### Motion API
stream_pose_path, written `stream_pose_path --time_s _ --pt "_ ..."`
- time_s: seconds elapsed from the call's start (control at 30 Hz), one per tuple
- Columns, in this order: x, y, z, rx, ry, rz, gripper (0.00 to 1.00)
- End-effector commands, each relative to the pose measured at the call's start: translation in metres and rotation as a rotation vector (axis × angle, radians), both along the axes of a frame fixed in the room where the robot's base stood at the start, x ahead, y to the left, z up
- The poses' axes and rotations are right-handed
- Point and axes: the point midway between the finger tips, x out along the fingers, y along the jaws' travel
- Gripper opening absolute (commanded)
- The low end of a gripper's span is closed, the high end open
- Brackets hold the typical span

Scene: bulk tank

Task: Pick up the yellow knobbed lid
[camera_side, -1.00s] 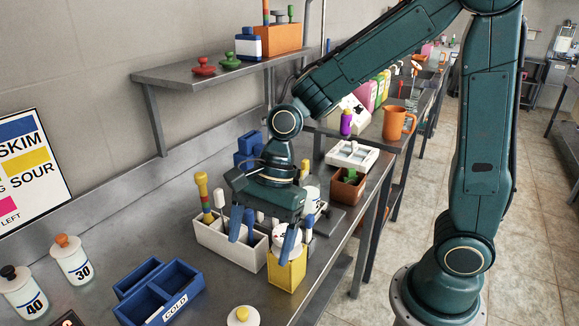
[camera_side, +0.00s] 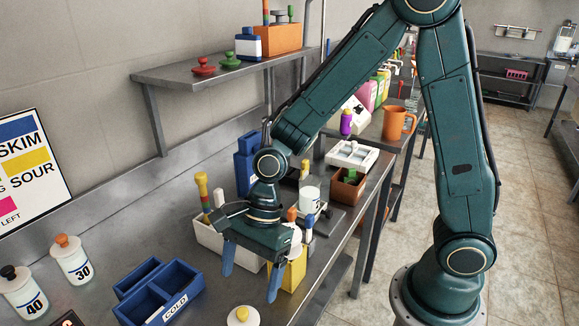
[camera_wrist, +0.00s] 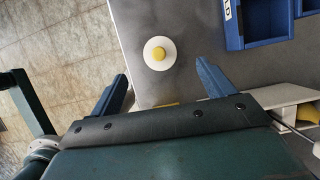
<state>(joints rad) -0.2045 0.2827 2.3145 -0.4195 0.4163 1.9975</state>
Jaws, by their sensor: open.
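The yellow knobbed lid (camera_side: 243,316) is a white disc with a yellow knob, lying on the grey bench at the bottom edge of the side view, partly cut off. In the wrist view the lid (camera_wrist: 159,54) lies whole and unobstructed, just beyond the fingertips and between their lines. My gripper (camera_side: 251,272) is open and empty, with its blue fingers pointing down above the bench, behind the lid. In the wrist view my gripper (camera_wrist: 161,72) shows its two fingers spread wider than the lid.
A blue divided box (camera_side: 160,290) marked COLD stands left of the lid. A yellow box (camera_side: 289,272) and a white caddy (camera_side: 222,243) stand close behind my gripper. White jars marked 30 (camera_side: 72,262) and 40 (camera_side: 24,292) stand further left. The bench around the lid is clear.

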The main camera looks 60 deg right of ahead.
Motion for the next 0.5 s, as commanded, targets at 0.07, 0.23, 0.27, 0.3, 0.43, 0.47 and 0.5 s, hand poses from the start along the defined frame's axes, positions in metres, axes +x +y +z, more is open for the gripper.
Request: stream_pose_path --time_s 0.07,0.23,0.27,0.3,0.43,0.47,0.5 --pt "-0.001 0.004 -0.010 0.000 0.004 0.002 0.81" --pt "0.000 0.010 -0.023 0.000 0.002 0.001 0.81" --pt "0.000 0.010 -0.025 0.000 0.002 0.001 0.81" --pt "0.000 0.011 -0.026 0.000 0.001 0.000 0.81" --pt "0.000 0.012 -0.028 0.000 -0.001 0.000 0.81" --pt "0.000 0.012 -0.028 0.000 -0.001 0.000 0.81" --pt "0.000 0.012 -0.028 0.000 -0.001 0.000 0.81"
